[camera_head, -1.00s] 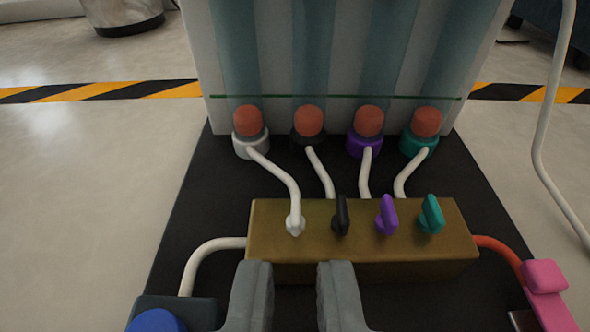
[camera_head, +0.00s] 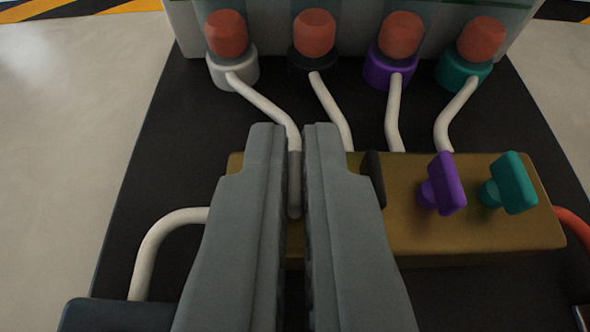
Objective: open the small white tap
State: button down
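The small white tap (camera_head: 295,185) is on the left end of the brass block (camera_head: 400,232). Only a narrow, shaded edge of its handle shows between my fingers. My gripper (camera_head: 294,150) is over the block with one finger on each side of the handle. The gap is narrow and the handle appears to fill it, so the fingers look shut on it. The handle seems to lie along the line of the fingers. Its base is hidden.
The black tap (camera_head: 375,178) stands close by my right finger, partly covered. The purple tap (camera_head: 441,185) and teal tap (camera_head: 508,184) are further right. White pipes run back to collars under orange caps. A dark box (camera_head: 115,315) is at lower left.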

jog(key=shift+y, duration=0.3)
jog(key=shift+n+y, duration=0.6)
jog(key=shift+n, duration=0.1)
jog(key=c, duration=1.9)
grip_release()
jog(key=shift+s, duration=0.1)
jog(key=v, duration=1.7)
jog(key=shift+s, duration=0.15)
